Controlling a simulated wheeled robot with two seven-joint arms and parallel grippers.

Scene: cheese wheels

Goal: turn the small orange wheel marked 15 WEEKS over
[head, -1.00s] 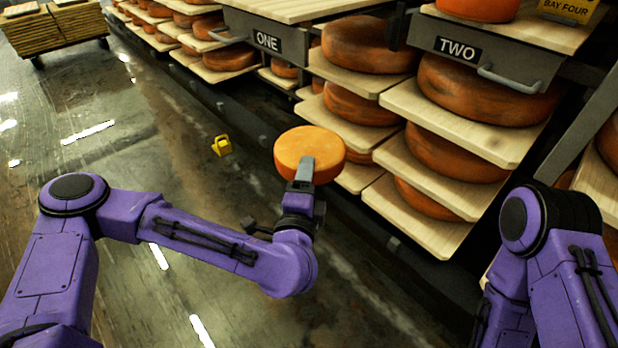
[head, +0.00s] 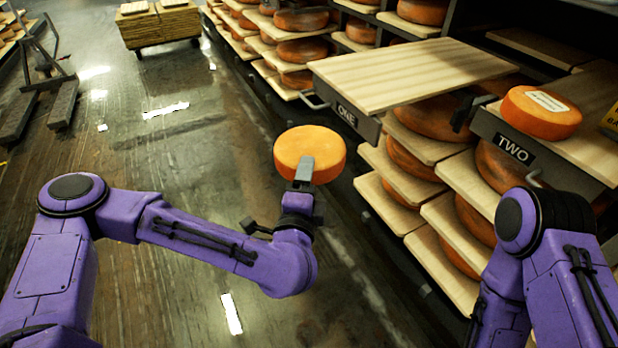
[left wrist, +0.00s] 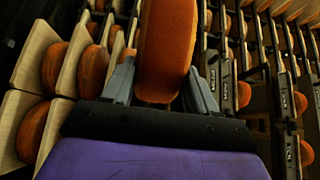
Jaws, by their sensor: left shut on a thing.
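A small orange wheel (head: 309,150) is held up in the air in the head view, its plain top face nearly level. No mark shows on the side facing me. My left gripper (head: 303,178) is shut on its near edge, one finger lying over the top face. In the left wrist view the wheel (left wrist: 166,48) stands edge-on between the two fingers (left wrist: 162,88). Another orange wheel (head: 541,112) with a white label, too small to read, rests on the board marked TWO. Only upper parts of my right arm show; its gripper is out of view.
A bare wooden board (head: 420,72) marked ONE (head: 347,115) juts out right of the held wheel, with free room on top. Shelves of large wheels (head: 430,118) stand below and behind. A cart (head: 160,26) stands far off on the open wet floor (head: 175,120).

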